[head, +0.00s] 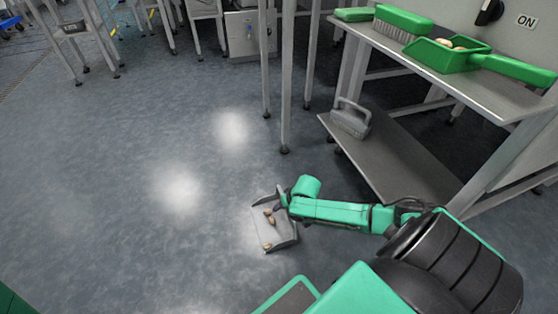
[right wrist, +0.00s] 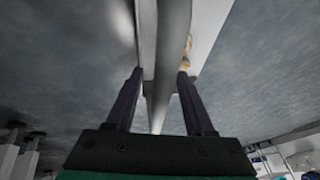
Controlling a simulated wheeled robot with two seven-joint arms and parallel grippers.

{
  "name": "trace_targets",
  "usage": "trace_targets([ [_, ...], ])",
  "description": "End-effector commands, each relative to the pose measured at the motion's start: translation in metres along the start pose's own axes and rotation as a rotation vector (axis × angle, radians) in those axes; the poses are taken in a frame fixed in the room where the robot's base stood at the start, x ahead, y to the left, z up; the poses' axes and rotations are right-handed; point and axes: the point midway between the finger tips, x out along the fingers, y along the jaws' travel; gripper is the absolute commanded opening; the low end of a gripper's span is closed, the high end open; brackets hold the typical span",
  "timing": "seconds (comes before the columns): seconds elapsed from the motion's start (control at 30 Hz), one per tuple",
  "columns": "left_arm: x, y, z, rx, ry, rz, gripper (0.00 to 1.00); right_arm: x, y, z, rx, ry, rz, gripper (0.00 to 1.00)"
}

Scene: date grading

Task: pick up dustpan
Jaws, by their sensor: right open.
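A grey dustpan (head: 284,234) lies on the floor with several brown dates (head: 268,219) on it. My right arm reaches down to it from the right. My right gripper (head: 282,200) is at the dustpan's handle end. In the right wrist view the right gripper (right wrist: 160,75) is open, with the dustpan's grey handle (right wrist: 170,45) running between its two dark fingers. Whether the fingers touch the handle is not clear. Part of the dustpan is hidden behind the gripper in the head view. My left gripper is not in view.
A shelf table (head: 487,90) stands at right. A green dustpan (head: 437,55) with pale pieces and a green brush (head: 402,22) are on top; a grey handled tool (head: 351,118) is on its lower shelf. Table legs (head: 286,80) stand behind. Floor at left is clear.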

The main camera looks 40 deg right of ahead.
Motion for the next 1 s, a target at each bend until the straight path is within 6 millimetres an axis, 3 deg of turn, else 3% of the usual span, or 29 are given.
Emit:
trace_targets([
  [0.03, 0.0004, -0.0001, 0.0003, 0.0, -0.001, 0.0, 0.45, -0.0006, -0.0001, 0.0, 0.0, 0.0, 0.0, 0.53],
  [0.17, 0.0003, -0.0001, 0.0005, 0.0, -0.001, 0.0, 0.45, -0.0006, -0.0002, 0.0001, 0.0, 0.0, 0.0, 0.04],
  [0.2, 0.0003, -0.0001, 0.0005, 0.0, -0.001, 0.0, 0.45, -0.0006, -0.0002, 0.0001, 0.0, 0.0, 0.0, 0.0],
  [1.0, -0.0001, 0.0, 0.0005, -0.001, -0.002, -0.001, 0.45, -0.0005, -0.0004, 0.0004, 0.0, -0.001, -0.001, 0.0],
])
